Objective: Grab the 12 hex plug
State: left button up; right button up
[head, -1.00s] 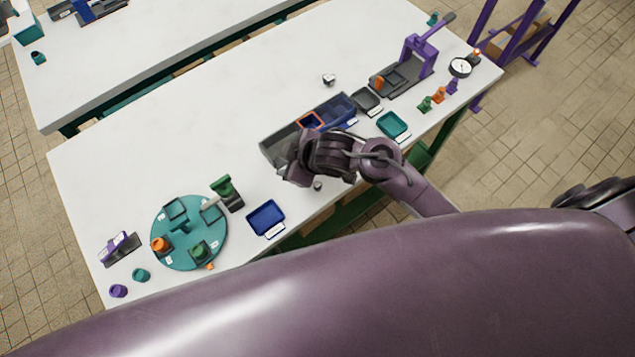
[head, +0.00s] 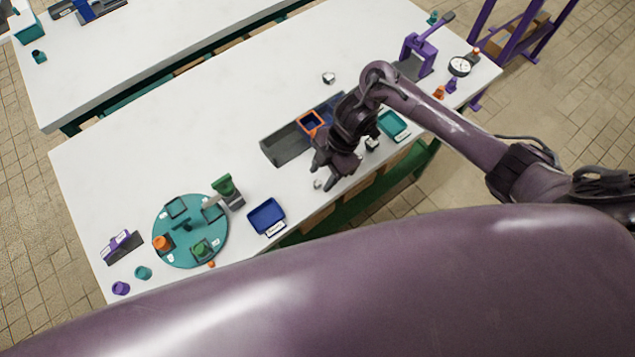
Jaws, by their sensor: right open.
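A small silvery piece (head: 317,184) lies on the white table (head: 130,180) near its front edge. A larger silvery piece (head: 328,78) lies toward the back of the table. Both are too small for me to read a size, so I cannot tell which is the 12 hex plug. My right gripper (head: 332,176) is open and points down just right of the small front piece, above the table. I see nothing between its fingers, and I cannot tell its exact height. My left gripper is not in view.
A long grey bin (head: 285,147) with an orange-rimmed blue box (head: 311,123) stands behind my gripper. A blue tray (head: 266,215) and a teal turntable (head: 180,250) are to the left. A teal tray (head: 394,125) and a purple press (head: 420,55) are to the right.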

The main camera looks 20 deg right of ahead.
aim_at(318, 185)
jog(key=shift+x, duration=1.4)
jog(key=shift+w+d, duration=0.1)
grip_shut()
